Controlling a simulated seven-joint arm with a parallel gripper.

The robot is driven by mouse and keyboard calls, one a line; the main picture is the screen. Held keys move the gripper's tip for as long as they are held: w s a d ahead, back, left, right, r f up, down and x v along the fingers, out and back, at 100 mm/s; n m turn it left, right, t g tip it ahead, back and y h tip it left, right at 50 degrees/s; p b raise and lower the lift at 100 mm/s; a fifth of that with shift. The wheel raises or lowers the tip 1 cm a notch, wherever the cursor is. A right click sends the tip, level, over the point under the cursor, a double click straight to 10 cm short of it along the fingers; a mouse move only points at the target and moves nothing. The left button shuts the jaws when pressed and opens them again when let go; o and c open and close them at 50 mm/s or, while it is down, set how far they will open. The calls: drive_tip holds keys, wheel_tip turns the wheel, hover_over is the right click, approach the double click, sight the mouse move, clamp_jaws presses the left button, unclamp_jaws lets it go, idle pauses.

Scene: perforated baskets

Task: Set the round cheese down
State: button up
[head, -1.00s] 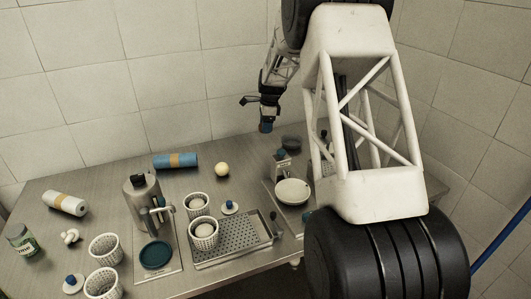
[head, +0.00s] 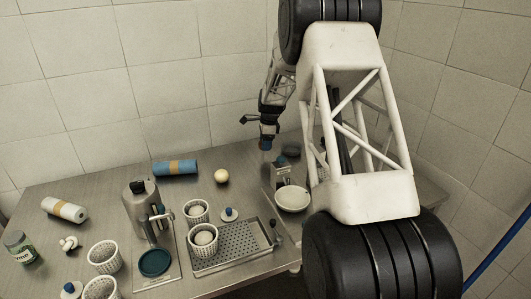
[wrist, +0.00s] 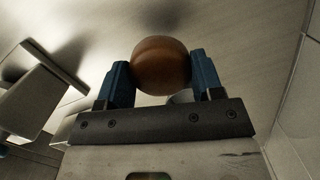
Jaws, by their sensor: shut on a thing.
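My gripper (wrist: 160,80) is shut on a round brown thing, the round cheese (wrist: 160,66), which sits between the two blue fingers in the wrist view. In the head view my gripper (head: 266,144) is above the back right of the steel table (head: 110,190), near the wall. The cheese is too small and dark to make out there. I cannot tell whether it touches the table.
A device with a pale round plate (head: 293,199) stands just in front of my gripper. A pale yellow ball (head: 221,176) and a blue roll (head: 176,168) lie to the left. A perforated tray (head: 233,246) and white baskets (head: 104,253) stand farther forward.

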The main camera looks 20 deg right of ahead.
sight(265, 158)
drive_tip(key=shift+f, duration=2.5)
drive_tip(key=shift+f, duration=0.15)
drive_tip(key=o, duration=0.9)
drive_tip(key=shift+o, duration=0.2)
drive_tip(key=r, duration=0.4)
drive_tip(key=d+r, duration=0.1)
drive_tip(key=r, duration=0.6)
drive_tip(key=shift+s+d+r, duration=0.2)
drive_tip(key=shift+r, duration=0.4)
